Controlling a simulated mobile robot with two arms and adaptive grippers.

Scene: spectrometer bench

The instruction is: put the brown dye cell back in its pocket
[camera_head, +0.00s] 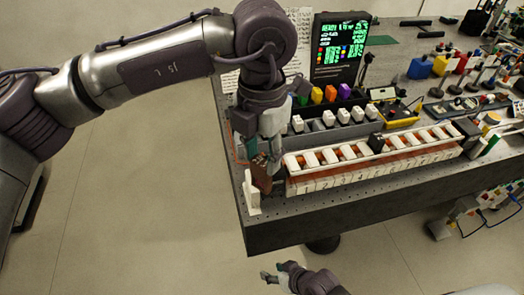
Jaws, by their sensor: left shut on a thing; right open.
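My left gripper (265,158) is over the front left corner of the bench. It is shut on the brown dye cell (261,178), which hangs below the fingers just left of the long rack. The fingers hide part of the cell, and I cannot tell whether its lower end touches anything. The long rack (375,171) has a white, numbered front with orange edges, and holds several white-topped cells and a dark block in a row. My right gripper (276,277) is open and empty, low in front of the bench.
A white upright piece (252,196) stands at the bench's left edge, close to the brown cell. Behind the rack are a row of white-capped pieces, colored caps and a screen (339,48) with green text. Colored blocks and optical mounts fill the right.

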